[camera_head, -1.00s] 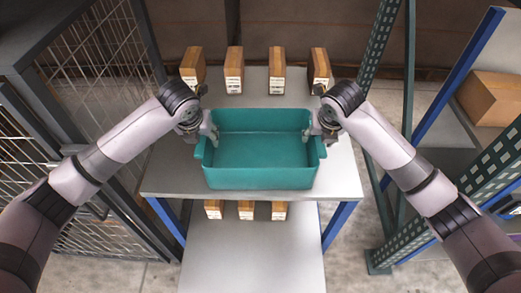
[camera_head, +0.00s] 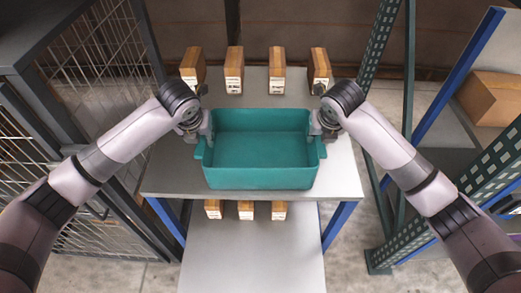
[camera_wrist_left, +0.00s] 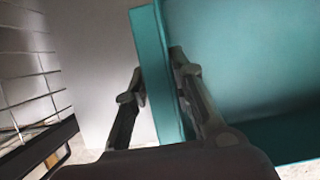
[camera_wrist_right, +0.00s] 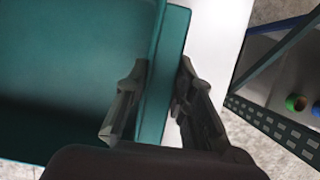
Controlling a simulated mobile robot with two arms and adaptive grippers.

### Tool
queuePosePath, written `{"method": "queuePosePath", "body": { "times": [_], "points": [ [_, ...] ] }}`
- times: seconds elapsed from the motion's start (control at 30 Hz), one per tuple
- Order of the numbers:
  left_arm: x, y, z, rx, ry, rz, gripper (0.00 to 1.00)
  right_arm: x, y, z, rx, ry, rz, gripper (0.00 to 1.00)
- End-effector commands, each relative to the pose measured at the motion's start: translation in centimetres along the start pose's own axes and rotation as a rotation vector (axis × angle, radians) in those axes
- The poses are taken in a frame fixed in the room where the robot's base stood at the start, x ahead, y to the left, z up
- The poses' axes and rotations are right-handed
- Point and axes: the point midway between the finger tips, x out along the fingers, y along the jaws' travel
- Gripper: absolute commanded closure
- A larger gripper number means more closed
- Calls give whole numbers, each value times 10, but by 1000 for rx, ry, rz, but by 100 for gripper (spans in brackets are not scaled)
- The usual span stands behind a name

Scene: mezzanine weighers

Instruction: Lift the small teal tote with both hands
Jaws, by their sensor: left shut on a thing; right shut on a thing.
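The teal tote (camera_head: 260,176) is an empty open box in the middle of the head view, upright at the grey shelf top. I cannot tell whether its base touches the shelf. My left gripper (camera_head: 206,135) is shut on the tote's left rim; in the left wrist view its fingers (camera_wrist_left: 160,85) sit on both sides of the teal wall (camera_wrist_left: 152,60). My right gripper (camera_head: 316,133) is shut on the right rim; in the right wrist view its fingers (camera_wrist_right: 160,85) straddle the teal wall (camera_wrist_right: 168,50). The tote looks level.
Several brown boxes (camera_head: 234,70) stand in a row on the shelf (camera_head: 340,180) behind the tote. More small boxes (camera_head: 246,210) sit on the lower level. A wire cage (camera_head: 85,80) is at left. A perforated green post (camera_head: 382,40) and a rack with a carton (camera_head: 490,97) are at right.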

Motion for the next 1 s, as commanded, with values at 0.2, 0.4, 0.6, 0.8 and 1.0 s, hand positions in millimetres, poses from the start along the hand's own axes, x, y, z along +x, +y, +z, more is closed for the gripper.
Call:
{"method": "queuePosePath", "body": {
  "times": [0.2,0.4,0.6,0.8,1.0],
  "points": [
    [0,1,0,0,-1,2,100,0,-1,0,-1,-1,-2,100],
    [0,1,0,0,-1,2,100,0,-1,0,-1,-1,-2,100],
    [-4,1,2,0,-2,2,100,-4,-1,2,-1,-2,-2,100],
    [-18,1,8,0,-2,3,100,-18,-1,8,-1,-2,-2,100],
    [-38,1,16,0,-2,4,100,-38,-1,16,-2,-1,-3,100]
  ]
}}
